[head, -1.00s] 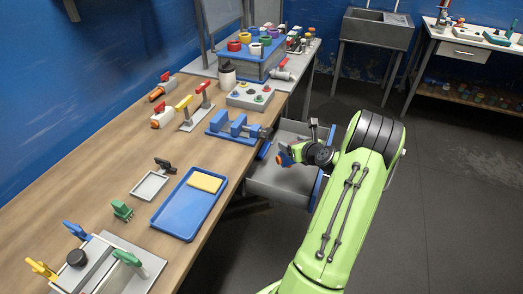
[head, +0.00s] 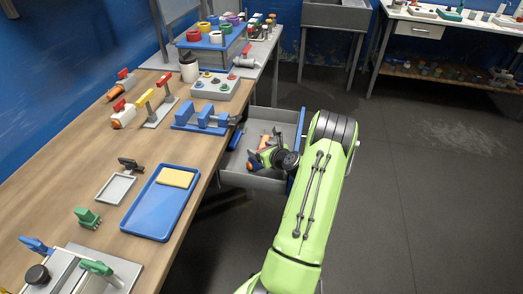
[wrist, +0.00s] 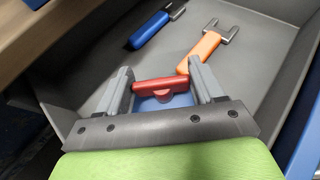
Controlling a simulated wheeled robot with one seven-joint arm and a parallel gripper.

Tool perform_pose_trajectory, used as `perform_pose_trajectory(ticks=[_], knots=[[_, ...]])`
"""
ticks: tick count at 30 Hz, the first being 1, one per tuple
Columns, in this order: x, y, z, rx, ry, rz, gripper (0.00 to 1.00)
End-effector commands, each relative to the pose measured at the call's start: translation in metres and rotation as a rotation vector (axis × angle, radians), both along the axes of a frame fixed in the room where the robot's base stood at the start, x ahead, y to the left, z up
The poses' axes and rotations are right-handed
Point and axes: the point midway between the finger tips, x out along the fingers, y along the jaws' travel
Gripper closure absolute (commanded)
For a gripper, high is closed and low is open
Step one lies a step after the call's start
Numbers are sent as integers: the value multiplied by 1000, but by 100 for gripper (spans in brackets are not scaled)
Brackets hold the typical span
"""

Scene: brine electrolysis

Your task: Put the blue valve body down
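The blue valve body (wrist: 158,104) with its red lever handle (wrist: 166,85) sits between the two fingers of my gripper (wrist: 164,88) in the wrist view. The fingers appear closed against its sides. In the head view my gripper (head: 262,156) is over or inside the open grey drawer (head: 252,182) under the bench. The valve is small and partly hidden there. In the wrist view the drawer floor (wrist: 250,50) lies beyond the fingers. I cannot tell whether the valve touches the floor.
In the drawer lie a blue-handled tool (wrist: 150,29) and an orange-handled tool (wrist: 203,49), whose near end is close to the red handle. The workbench (head: 80,180) holds a blue tray (head: 150,218) and a blue vise-like fixture (head: 200,120). Drawer walls surround the gripper.

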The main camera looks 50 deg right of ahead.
Motion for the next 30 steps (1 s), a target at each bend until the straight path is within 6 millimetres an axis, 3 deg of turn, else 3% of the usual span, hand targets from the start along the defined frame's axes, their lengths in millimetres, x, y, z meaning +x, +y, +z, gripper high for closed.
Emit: perform_pose_trajectory(ticks=[1, 5, 14, 17, 24, 30], knots=[[0, 0, -1, -1, 1, 0, 27], [0, 0, 0, -1, 1, 0, 7], [0, 0, 3, -1, 1, 0, 7], [-13, 3, 9, 2, 4, -4, 7], [-67, 24, 38, 3, 3, -6, 7], [-96, 37, 53, 1, 2, -4, 7]])
